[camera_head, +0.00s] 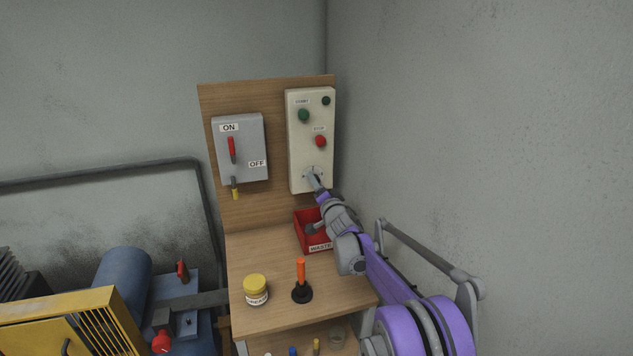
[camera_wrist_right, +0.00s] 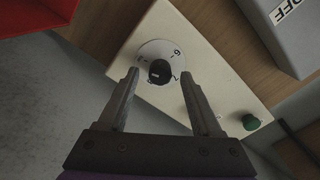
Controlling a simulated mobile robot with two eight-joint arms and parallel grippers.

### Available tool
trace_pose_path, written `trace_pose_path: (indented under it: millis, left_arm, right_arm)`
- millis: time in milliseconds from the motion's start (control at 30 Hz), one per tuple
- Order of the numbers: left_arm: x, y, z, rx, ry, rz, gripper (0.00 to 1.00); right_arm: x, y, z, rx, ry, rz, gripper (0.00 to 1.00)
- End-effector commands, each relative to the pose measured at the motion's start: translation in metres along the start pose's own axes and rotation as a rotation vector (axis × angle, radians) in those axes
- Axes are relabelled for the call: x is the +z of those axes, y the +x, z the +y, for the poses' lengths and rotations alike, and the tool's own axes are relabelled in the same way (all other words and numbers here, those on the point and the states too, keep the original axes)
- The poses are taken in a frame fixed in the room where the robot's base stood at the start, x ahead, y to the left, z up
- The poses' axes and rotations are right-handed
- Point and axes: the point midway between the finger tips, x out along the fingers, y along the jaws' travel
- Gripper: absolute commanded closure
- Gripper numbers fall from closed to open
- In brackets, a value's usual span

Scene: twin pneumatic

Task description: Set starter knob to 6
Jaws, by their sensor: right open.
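The starter knob (camera_wrist_right: 160,71) is a small black knob on a round white dial (camera_wrist_right: 150,50) with printed marks. The dial sits low on the cream starter box (camera_head: 303,130). The dial figures look turned over in the right wrist view, and one resembles a 6. A pale mark shows on the knob's lower left; I cannot tell which setting it gives. My right gripper (camera_wrist_right: 160,74) is open, with one finger on each side of the knob in the picture. I cannot tell whether they touch it. My left gripper is out of view.
A green button (camera_head: 304,116) and red button (camera_head: 320,141) sit above the dial. A grey ON/OFF switch box (camera_head: 252,140) is left of it. Below are a red waste bin (camera_head: 303,238), yellow-lidded jar (camera_head: 256,290) and orange-handled tool (camera_head: 301,272). A wall stands close on the right.

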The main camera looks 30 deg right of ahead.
Motion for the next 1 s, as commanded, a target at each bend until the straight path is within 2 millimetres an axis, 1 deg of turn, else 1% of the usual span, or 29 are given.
trace_pose_path:
  millis: [33,200,467,500,567,600,667,700,833,867,1000]
  left_arm:
    - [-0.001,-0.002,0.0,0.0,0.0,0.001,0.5]
    - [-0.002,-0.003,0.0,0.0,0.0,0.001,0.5]
    - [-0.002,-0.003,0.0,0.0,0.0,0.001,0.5]
    - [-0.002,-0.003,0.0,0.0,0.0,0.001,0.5]
    - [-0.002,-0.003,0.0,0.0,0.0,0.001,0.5]
    - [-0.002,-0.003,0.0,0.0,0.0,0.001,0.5]
    - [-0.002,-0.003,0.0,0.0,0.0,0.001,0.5]
    - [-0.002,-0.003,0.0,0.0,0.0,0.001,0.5]
    - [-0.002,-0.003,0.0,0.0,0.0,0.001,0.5]
    - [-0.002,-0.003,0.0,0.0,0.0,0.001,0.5]
    - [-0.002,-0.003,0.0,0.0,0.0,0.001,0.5]
  right_arm:
    - [0.0,0.006,-0.001,0.0,0.0,0.0,0.34]
    - [0.0,0.016,0.0,0.0,0.0,0.0,0.34]
    - [0.001,0.017,0.0,0.001,0.0,0.0,0.34]
    - [0.001,0.017,0.0,0.001,0.0,0.0,0.37]
    - [0.001,0.017,0.0,0.001,0.0,0.0,0.48]
    - [0.001,0.017,0.0,0.001,0.0,0.0,0.55]
    - [0.001,0.017,0.0,0.001,0.0,0.0,0.66]
    - [0.001,0.017,0.0,0.0,0.0,0.0,0.73]
    - [0.001,0.017,0.0,0.001,0.0,0.0,0.97]
    - [0.001,0.017,0.0,0.001,0.0,0.0,1.0]
    - [0.0,0.017,0.0,0.001,0.0,0.0,1.0]
